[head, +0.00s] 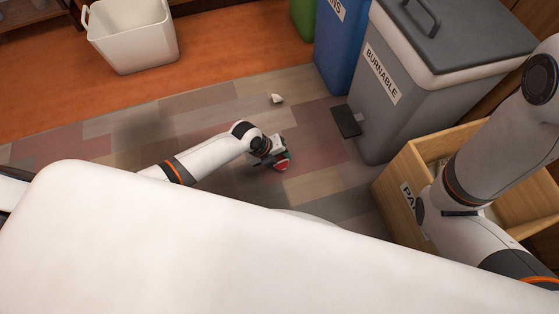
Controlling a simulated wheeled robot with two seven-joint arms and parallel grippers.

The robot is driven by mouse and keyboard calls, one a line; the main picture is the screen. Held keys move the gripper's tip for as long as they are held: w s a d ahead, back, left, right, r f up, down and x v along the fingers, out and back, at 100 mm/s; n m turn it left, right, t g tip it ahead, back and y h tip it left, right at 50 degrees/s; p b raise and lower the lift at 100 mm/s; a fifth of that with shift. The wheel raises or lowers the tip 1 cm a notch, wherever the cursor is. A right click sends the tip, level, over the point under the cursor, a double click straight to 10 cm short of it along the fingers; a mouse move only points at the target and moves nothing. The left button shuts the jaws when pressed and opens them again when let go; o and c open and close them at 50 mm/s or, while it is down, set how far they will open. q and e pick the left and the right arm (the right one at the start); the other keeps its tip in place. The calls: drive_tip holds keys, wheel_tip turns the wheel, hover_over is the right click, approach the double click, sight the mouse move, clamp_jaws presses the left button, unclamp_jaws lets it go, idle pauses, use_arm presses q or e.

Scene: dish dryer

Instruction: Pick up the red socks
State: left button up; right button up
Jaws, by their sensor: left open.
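The red socks (282,165) show as a small red and pale bundle on the patchwork floor near the middle of the head view. My left gripper (273,158) reaches down from the left and is open right at the bundle, with its dark fingers over part of it. I cannot tell whether the fingers touch the socks. My right arm comes in on the right, but its gripper is out of sight.
A grey bin labelled BURNABLE (384,110) with a black pedal (346,121) stands at the right, beside a blue bin (340,50). A wooden box (402,171) is nearer me. A white basket (135,40) stands back left. A small white scrap (277,98) lies on the floor.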

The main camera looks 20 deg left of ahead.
use_arm(q)
drive_tip(key=c, duration=0.6)
drive_tip(key=shift+c, duration=0.2)
